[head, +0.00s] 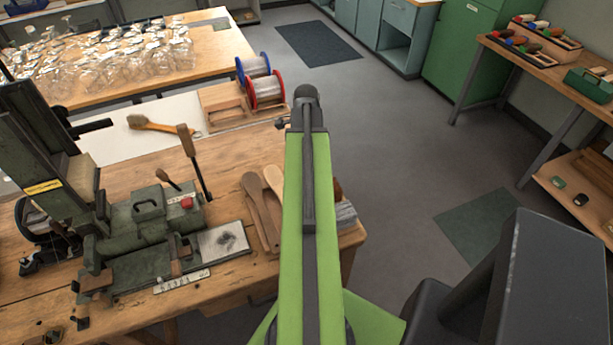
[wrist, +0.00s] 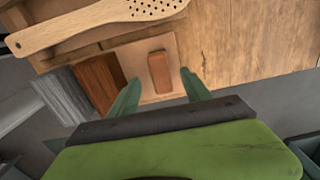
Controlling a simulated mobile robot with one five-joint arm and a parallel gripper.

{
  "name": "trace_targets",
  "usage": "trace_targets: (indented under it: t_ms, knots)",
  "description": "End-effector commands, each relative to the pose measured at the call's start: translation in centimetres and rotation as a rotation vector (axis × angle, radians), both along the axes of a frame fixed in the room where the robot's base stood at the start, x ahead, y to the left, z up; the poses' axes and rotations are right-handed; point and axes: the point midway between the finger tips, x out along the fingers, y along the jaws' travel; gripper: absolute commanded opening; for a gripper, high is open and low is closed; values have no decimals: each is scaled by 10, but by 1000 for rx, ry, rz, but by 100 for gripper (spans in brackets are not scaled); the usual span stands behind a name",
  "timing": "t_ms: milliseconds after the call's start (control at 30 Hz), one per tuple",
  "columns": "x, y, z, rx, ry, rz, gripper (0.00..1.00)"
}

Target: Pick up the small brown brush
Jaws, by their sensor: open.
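The small brown brush (wrist: 159,71) shows in the wrist view as a short, rounded brown block. It lies on a pale square board (wrist: 137,57) on the wooden bench. My gripper (wrist: 160,84) is open, with one green finger on either side of the brush's lower end in the picture. Nothing is between the fingers that I can see being held, and the height gap to the brush is hard to judge. In the head view my green arm covers the brush and the fingers.
A wooden paddle with drilled holes (wrist: 155,8) lies beyond the brush. A reddish-brown block (wrist: 100,83) and a grey stack (wrist: 66,98) sit left of it. Bare bench (wrist: 250,40) lies right.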

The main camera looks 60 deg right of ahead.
Motion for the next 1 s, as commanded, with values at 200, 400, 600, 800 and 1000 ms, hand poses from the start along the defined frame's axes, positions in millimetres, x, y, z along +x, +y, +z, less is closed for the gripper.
trace_targets:
  t_ms: [200, 400, 600, 800, 1000]
  knots:
    - [0, -3, -44, 0, 0, 0, 56]
    - [-1, -3, -43, 0, 0, 0, 56]
    - [-1, -3, -43, 0, 0, 0, 39]
    - [-1, -3, -43, 0, 0, 0, 13]
    - [-1, -3, -43, 0, 0, -1, 0]
